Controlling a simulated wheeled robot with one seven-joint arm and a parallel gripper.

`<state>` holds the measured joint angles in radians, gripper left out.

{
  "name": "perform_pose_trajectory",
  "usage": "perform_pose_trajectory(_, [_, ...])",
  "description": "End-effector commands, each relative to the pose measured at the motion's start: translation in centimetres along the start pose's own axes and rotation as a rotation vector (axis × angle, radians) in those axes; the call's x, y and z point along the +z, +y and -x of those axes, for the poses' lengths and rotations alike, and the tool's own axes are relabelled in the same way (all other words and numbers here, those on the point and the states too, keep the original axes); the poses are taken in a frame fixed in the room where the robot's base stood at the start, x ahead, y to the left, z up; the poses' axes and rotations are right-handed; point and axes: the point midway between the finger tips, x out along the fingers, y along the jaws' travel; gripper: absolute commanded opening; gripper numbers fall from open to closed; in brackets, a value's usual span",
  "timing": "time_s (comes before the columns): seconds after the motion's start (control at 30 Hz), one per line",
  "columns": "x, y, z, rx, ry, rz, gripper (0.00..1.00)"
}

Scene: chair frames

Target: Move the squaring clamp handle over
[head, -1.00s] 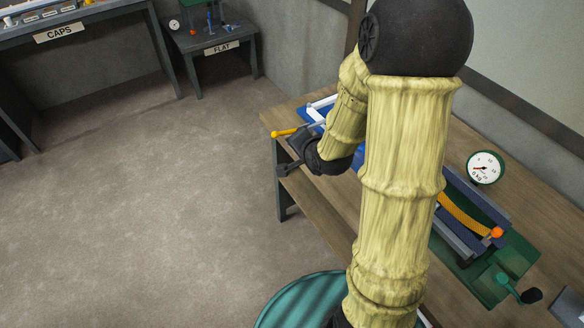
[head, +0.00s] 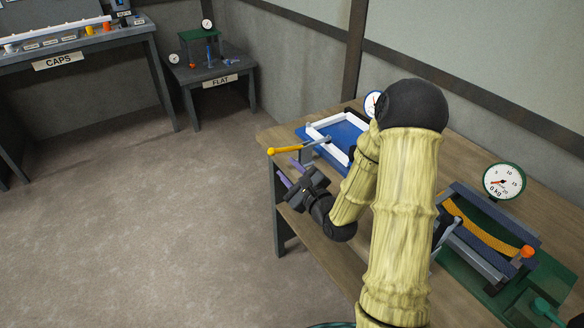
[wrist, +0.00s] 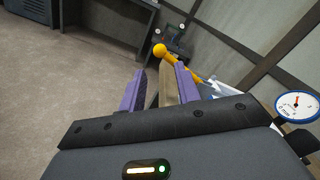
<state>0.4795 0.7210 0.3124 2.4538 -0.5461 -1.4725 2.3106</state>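The squaring clamp handle (head: 286,150) is a lever with a yellow grip. It sticks out left past the table edge from a grey post beside a blue board with a white frame (head: 350,128). In the wrist view the yellow handle (wrist: 160,50) shows beyond the fingertips, its shaft running behind the right finger. My gripper (head: 286,167) has purple fingers and is open and empty, just below and in front of the handle in the head view. The wrist view shows the fingers (wrist: 160,84) apart. I cannot tell how far the handle is from them.
A wooden table (head: 268,137) carries the board. To the right stand a green-based press with a yellow slat (head: 480,228) and a kg dial (head: 504,181). Another dial (wrist: 297,105) stands by the board. CAPS (head: 58,61) and FLAT (head: 219,81) tables stand behind. The floor at left is clear.

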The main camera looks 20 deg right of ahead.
Motion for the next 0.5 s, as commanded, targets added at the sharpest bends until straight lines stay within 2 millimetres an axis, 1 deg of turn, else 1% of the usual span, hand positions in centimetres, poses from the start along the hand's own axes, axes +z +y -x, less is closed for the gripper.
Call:
perform_pose_trajectory(0.17, [0.0, 0.1, -0.7, 0.002, -0.001, 0.002, 0.33])
perform_pose_trajectory(0.27, [0.1, 0.0, -1.6, 0.001, -0.002, 0.003, 0.33])
perform_pose_trajectory(0.5, [0.0, 0.0, -4.4, 0.001, -0.001, 0.004, 0.33])
